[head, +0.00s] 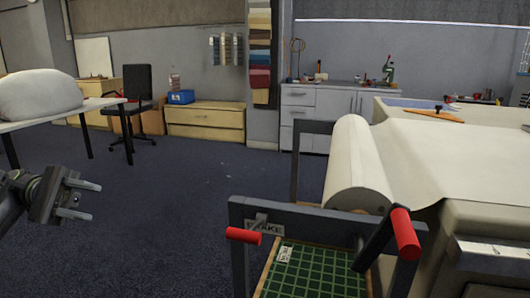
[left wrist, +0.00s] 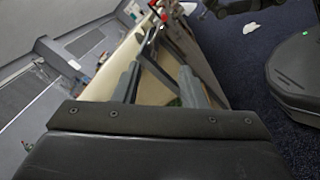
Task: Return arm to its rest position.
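My left gripper (head: 88,200) hangs over the blue carpet at the left edge of the head view. Its two fingers point right and stand apart, with nothing between them. In the left wrist view the two grey fingers of the left gripper (left wrist: 158,82) also stand apart, with no object held. My right gripper does not show clearly in either view.
A cloth roll (head: 355,165) sits in a dark frame with red handles (head: 405,235) at the near right. The long cloth table (head: 440,160) extends behind it. A green gridded mat (head: 310,272) lies below. A white table (head: 98,104) stands far left. Carpet between is clear.

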